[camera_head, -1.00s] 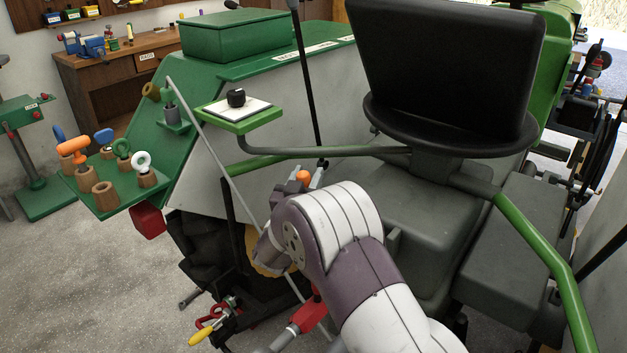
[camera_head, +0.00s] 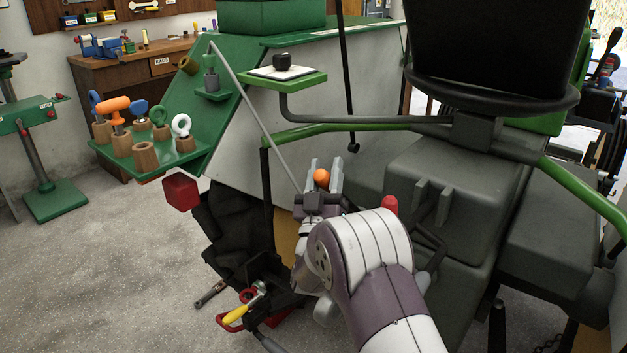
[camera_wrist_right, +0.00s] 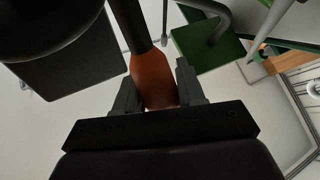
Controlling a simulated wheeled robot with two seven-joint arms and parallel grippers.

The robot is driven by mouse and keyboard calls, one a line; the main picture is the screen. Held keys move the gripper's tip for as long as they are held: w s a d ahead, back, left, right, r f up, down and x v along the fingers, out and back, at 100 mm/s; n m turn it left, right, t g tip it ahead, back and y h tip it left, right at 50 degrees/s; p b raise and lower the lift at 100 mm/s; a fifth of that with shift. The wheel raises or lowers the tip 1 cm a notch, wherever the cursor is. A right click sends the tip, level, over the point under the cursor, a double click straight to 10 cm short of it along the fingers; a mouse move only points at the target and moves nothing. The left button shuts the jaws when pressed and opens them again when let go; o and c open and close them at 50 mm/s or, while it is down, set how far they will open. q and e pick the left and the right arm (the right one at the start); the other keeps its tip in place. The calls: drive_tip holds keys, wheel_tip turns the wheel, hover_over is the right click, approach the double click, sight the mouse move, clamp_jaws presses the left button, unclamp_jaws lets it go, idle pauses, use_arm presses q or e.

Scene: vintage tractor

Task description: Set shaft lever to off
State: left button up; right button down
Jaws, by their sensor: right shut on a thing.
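A lever with an orange knob (camera_head: 321,177) stands in front of the pale tractor side, left of the dark grey seat base. My right gripper (camera_head: 323,176) reaches up to it from below, with its grey fingers on either side of the knob. In the right wrist view the orange grip (camera_wrist_right: 153,82), on a dark rod, sits between the two fingers of my right gripper (camera_wrist_right: 154,84), which is shut on it. My own wrist hides the lower part of the lever in the head view. No off marking is readable. My left gripper is out of view.
A red-tipped lever (camera_head: 389,205) stands just right of my wrist. A thin grey rod (camera_head: 255,115) slants down close to my gripper. A green rail (camera_head: 350,128) and the black seat (camera_head: 487,60) are above. Open floor (camera_head: 120,260) lies at left.

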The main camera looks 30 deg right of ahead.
drive_tip(key=shift+a+f, duration=0.1)
drive_tip(key=shift+f, duration=0.05)
drive_tip(key=c, duration=0.7)
unclamp_jaws()
drive_tip(key=shift+c, duration=0.2)
